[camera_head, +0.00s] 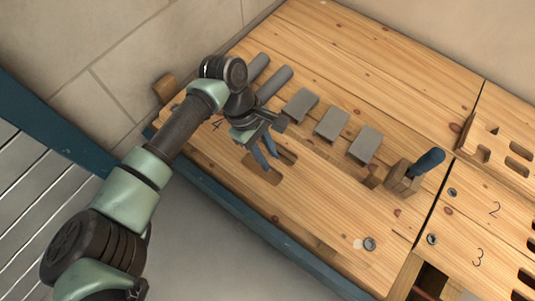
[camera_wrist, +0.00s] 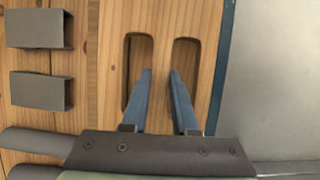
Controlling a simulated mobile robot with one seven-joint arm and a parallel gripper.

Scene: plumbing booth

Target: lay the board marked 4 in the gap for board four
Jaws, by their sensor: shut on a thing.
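The board marked 4 (camera_head: 312,197) is a long pale wooden plank along the bench's front side, with its number near its left end. It has two hand slots side by side. My gripper (camera_head: 272,153) is over these slots, its blue fingers reaching down. In the wrist view, my gripper (camera_wrist: 161,72) has one finger at each slot and is shut on the wooden bar between them; the board (camera_wrist: 115,75) shows around it. I cannot tell whether the board lies flush or slightly raised. The gap beneath it is hidden.
Three grey blocks (camera_head: 332,123) and two grey pipes (camera_head: 273,84) lie behind the board. A blue-handled tool (camera_head: 428,161) stands in a wooden block to the right. Boards marked 2 (camera_head: 494,209) and 3 (camera_head: 480,257) lie farther right. A metal ring (camera_head: 369,244) sits near the front edge.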

